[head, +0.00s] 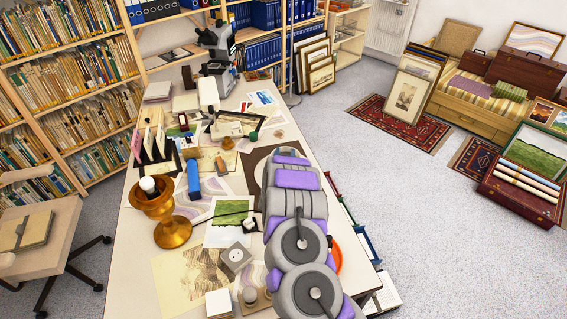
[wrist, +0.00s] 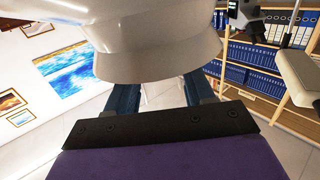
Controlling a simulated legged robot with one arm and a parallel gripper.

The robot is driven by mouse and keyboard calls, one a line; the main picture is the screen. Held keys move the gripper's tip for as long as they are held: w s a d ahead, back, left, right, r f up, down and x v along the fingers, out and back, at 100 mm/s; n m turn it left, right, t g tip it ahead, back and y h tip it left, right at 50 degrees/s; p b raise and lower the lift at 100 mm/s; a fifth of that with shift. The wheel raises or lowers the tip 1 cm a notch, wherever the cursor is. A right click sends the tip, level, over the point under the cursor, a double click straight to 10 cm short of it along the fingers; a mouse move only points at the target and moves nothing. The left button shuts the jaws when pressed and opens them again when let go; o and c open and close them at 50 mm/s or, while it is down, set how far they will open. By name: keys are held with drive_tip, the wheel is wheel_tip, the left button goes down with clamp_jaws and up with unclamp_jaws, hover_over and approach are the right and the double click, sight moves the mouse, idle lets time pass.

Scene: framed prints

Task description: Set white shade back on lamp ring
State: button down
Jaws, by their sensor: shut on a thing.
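The lamp (head: 172,232) is a shiny copper-orange stand at the left side of the table, with a white bulb (head: 147,184) bare above its wide upper cup. The white shade (wrist: 160,45) fills the top middle of the wrist view, with a stepped lower rim. My gripper (wrist: 163,88) is shut on it, its two dark blue fingers reaching up to the rim at either side. In the head view my grey and purple arm reaches over the table, right of the lamp. It hides the gripper, and I cannot make out the shade there.
A chair (head: 45,235) stands at the left. Shelves (head: 80,90) line the back. Floor at the right is partly free.

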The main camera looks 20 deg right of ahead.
wheel_tip(320, 180, down, 3)
drive_tip(key=shift+d+f+b, duration=0.1)
drive_tip(key=shift+f+b, duration=0.1)
drive_tip(key=shift+b, duration=0.15)
drive_tip(key=shift+a+r, duration=0.15)
drive_tip(key=shift+a, duration=0.45)
drive_tip(key=shift+d+f, duration=0.1)
drive_tip(key=shift+f, duration=0.1)
drive_tip(key=c, duration=0.7)
unclamp_jaws()
drive_tip(key=shift+d, duration=0.2)
drive_tip(key=o, duration=0.3)
drive_tip(key=shift+d, duration=0.25)
drive_tip(key=shift+a, duration=0.25)
drive_tip(key=shift+a+r, duration=0.1)
drive_tip(key=shift+r, duration=0.05)
drive_tip(key=p+v, duration=0.1)
drive_tip(key=v, duration=1.1)
drive_tip(key=shift+p, duration=0.4)
